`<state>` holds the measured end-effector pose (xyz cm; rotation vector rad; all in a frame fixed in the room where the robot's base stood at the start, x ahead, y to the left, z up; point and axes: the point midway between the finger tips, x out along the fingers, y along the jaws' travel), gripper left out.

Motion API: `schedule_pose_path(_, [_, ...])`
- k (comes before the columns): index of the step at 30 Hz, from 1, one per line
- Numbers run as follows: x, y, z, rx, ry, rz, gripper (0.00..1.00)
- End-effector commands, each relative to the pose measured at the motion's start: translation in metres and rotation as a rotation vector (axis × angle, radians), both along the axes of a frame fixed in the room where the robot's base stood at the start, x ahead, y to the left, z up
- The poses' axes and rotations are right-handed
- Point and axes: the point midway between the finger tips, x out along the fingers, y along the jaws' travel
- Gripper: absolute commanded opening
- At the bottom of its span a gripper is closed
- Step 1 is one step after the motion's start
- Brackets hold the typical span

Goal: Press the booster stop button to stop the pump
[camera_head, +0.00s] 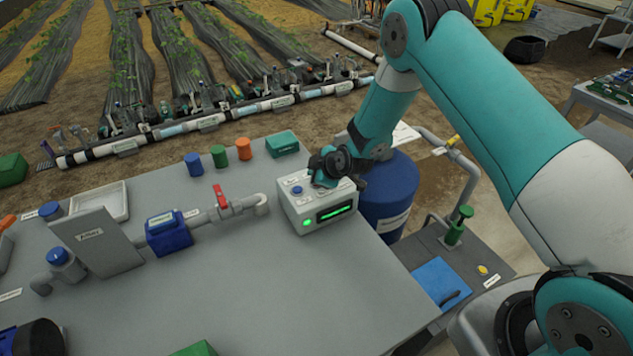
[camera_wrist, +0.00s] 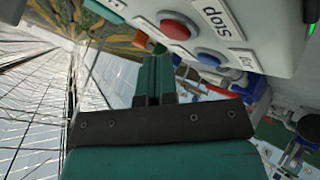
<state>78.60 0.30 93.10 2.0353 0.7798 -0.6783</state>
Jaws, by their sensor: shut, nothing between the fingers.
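The white control box (camera_head: 318,207) stands near the right edge of the grey table, with a lit green lamp (camera_head: 306,222) and a display with a green line. A blue button (camera_head: 297,190) shows on its top. In the wrist view, a red button (camera_wrist: 175,28) sits beside an upside-down "Stop" label (camera_wrist: 220,18), and the blue button (camera_wrist: 208,57) is nearby. My gripper (camera_head: 322,178) is shut and empty over the box top and hides part of it. In the wrist view its fingertips (camera_wrist: 153,60) are close to the red button; I cannot tell if they touch anything.
A red-handled valve (camera_head: 221,197) on a pipe lies left of the box. Blue, green and orange caps (camera_head: 219,157) and a teal case (camera_head: 282,144) stand behind. A blue drum (camera_head: 390,190) is beside the table. The table front (camera_head: 270,300) is mostly clear.

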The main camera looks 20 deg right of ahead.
Motion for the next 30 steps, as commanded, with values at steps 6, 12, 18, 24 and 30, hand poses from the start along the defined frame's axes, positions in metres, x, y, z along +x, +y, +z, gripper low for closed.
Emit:
schedule_pose_path(6, [0.0,0.0,-0.0006,0.0,0.0,0.0,0.0])
schedule_pose_path(12, [0.0,0.0,-0.0067,0.0,0.0,0.0,0.0])
schedule_pose_path(18, [0.0001,0.0,-0.009,0.0,0.0,0.0,0.0])
schedule_pose_path(24, [0.0,0.0,-0.0083,0.0,0.0,0.0,0.0])
schedule_pose_path(30, [0.0001,0.0,-0.0094,0.0,0.0,0.0,0.0])
